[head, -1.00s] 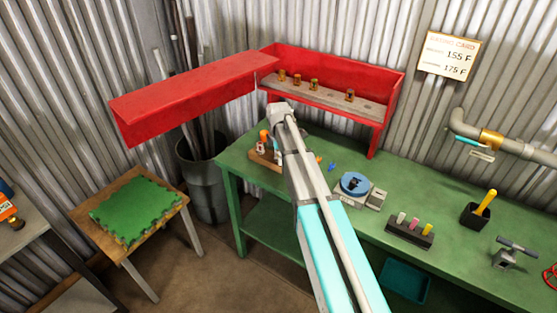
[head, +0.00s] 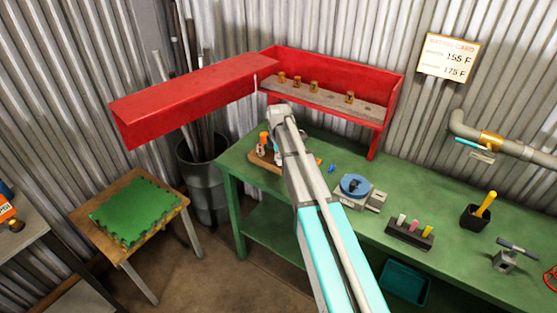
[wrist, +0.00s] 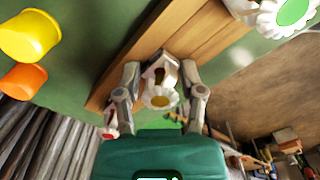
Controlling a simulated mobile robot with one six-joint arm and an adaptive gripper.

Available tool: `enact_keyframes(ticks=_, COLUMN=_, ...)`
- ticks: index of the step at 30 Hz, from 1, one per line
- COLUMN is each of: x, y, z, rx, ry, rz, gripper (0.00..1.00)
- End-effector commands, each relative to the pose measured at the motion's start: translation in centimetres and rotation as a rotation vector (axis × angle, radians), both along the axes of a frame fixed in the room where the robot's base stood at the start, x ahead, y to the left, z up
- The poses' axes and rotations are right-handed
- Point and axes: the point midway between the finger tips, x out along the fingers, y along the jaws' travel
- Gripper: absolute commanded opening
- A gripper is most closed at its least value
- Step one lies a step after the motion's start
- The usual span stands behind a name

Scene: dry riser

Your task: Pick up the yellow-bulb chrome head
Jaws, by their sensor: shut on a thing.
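In the wrist view my gripper (wrist: 160,73) has its two fingers closed on either side of a small chrome head (wrist: 160,97). Its toothed round end faces the camera, with a yellowish centre. The held head is over or beside a wooden rack (wrist: 205,45); I cannot tell whether it still touches the wood. Another head with a green centre (wrist: 290,10) is at the top right. In the head view the rack (head: 265,157) stands at the left end of the green bench, and my arm hides the gripper and the held head.
A yellow cylinder (wrist: 30,36) and an orange one (wrist: 22,80) are close by in the wrist view. The red cabinet (head: 385,110), its lid open, holds several brass heads behind the rack. A blue-topped device (head: 355,185) stands to the right. Bench space (head: 330,145) beyond the arm is clear.

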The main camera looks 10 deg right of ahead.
Motion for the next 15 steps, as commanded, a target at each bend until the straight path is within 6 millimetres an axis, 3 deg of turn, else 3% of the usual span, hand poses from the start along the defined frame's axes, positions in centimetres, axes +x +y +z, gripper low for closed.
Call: enact_keyframes(ticks=15, x=-0.01, y=-0.01, z=0.73, rx=0.000, ry=0.000, rz=0.000, gripper=0.00)
